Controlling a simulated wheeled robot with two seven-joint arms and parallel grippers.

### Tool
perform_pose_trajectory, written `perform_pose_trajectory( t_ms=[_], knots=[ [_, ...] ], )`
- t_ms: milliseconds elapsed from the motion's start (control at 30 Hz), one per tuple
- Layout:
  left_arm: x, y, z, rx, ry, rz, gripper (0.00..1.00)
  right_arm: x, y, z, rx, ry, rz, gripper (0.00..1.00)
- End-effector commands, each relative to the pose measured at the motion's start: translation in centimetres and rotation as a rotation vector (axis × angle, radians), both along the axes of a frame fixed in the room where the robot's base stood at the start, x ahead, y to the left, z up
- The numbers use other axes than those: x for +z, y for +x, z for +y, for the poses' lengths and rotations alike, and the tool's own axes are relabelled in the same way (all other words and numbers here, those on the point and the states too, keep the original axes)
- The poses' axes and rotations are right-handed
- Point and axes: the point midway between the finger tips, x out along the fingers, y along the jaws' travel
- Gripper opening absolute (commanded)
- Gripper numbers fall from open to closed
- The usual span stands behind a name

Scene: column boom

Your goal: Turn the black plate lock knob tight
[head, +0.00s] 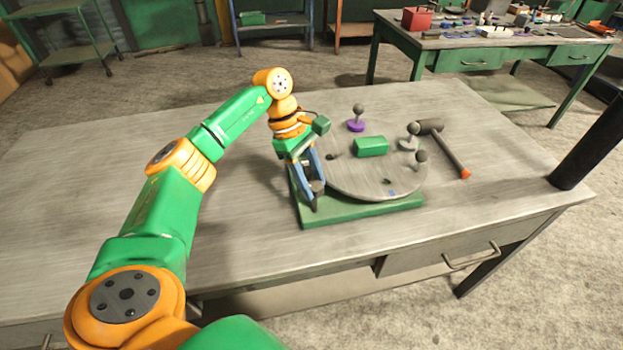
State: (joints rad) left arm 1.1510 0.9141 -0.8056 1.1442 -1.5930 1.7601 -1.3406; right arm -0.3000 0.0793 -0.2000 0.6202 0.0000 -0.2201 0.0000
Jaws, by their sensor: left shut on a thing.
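My left gripper (314,197) points down at the left front part of the green base (362,214), beside the round grey plate (362,182). Its blue fingers are shut on a small dark thing, which looks like the black plate lock knob (317,186). The fingers hide most of it, so I cannot tell how far it is turned. The plate lies on the base and carries a green block (371,146) near its far side. My right gripper is not in view.
Ball-topped pieces stand around the plate: a purple-footed one (356,123), a grey-footed one (408,143) and a dark one (421,160). A hammer (450,152) lies to the right. The workbench's left side (70,190) is clear.

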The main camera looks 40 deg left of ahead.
Motion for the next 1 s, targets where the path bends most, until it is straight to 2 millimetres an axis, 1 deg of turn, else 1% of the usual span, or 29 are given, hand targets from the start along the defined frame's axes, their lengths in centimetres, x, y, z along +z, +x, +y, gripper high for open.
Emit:
perform_pose_trajectory(
  t_ms=[233, 267, 300, 367, 667, 733, 800, 900, 1000],
  knots=[
    [-0.1, -0.1, -0.1, -0.004, 0.000, 0.004, 0.00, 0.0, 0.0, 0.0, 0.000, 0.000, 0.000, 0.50],
    [-0.1, -0.1, -0.1, -0.004, 0.001, 0.004, 0.49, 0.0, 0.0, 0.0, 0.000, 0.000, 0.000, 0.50],
    [-0.1, -0.1, -0.1, -0.004, 0.000, 0.004, 0.60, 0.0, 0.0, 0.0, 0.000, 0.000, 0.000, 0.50],
    [-0.1, -0.1, -0.1, -0.003, 0.000, 0.003, 0.76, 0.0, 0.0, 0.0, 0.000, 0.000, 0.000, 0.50],
    [0.1, 0.0, 0.0, -0.001, 0.000, 0.002, 0.77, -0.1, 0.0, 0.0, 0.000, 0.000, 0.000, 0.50],
    [0.8, 0.1, 0.4, 0.000, 0.000, -0.002, 0.77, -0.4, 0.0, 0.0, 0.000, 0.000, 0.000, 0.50],
    [2.2, 0.0, 0.9, 0.000, -0.001, -0.005, 0.77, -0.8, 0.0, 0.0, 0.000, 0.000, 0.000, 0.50],
    [4.3, 0.0, 1.7, 0.000, -0.001, -0.003, 0.77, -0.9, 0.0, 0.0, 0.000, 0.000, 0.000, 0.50],
    [5.9, -0.1, 2.3, -0.001, -0.001, 0.000, 0.77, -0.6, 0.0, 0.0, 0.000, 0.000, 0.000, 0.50]
  ],
)
